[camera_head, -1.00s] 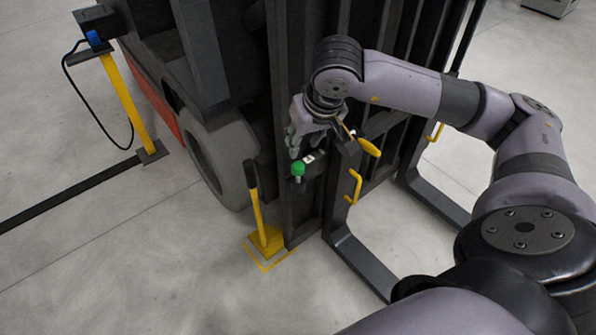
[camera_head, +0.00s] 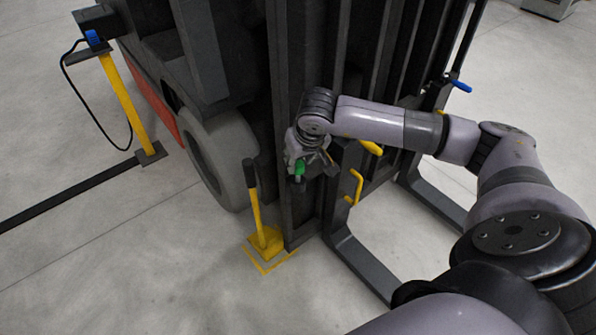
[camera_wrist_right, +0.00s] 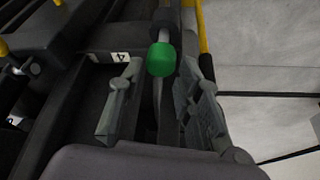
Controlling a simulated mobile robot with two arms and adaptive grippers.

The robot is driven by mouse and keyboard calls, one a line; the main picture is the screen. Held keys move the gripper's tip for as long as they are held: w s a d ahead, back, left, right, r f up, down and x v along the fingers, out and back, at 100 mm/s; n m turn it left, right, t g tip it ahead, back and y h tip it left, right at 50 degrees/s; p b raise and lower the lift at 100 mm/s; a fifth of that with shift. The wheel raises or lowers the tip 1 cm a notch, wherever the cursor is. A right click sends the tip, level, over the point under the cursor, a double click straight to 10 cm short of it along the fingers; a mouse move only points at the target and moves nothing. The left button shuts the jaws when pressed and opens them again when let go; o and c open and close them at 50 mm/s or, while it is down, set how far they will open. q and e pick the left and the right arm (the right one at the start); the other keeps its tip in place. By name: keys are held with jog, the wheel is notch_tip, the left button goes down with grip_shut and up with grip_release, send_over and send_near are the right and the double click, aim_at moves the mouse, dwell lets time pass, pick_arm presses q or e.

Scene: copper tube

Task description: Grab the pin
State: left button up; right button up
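The pin has a green head (camera_head: 299,168) and sits at the front of the forklift mast, near the yellow lever. In the right wrist view its green head (camera_wrist_right: 161,59) lies just beyond and between the two fingertips, with a grey metal part behind it. My right gripper (camera_wrist_right: 150,82) is open, with its fingers on either side of the line to the green head. In the head view the right gripper (camera_head: 303,160) is right at the pin and partly covers it. I cannot tell whether a finger touches it. My left gripper is not in view.
The dark forklift mast (camera_head: 300,110) stands close behind my right gripper. A yellow lever with a black grip (camera_head: 257,205) stands at lower left. Yellow handles (camera_head: 355,187) and a blue handle (camera_head: 461,86) are to the right. A fork (camera_head: 365,268) reaches over open floor.

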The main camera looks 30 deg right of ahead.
aim_at(298, 163)
jog(key=x, duration=0.3)
jog(key=shift+w+f, duration=0.1)
jog(key=shift+f, duration=0.05)
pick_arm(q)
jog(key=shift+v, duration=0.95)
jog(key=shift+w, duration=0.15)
pick_arm(e)
jog(key=shift+c, duration=0.2)
grip_shut()
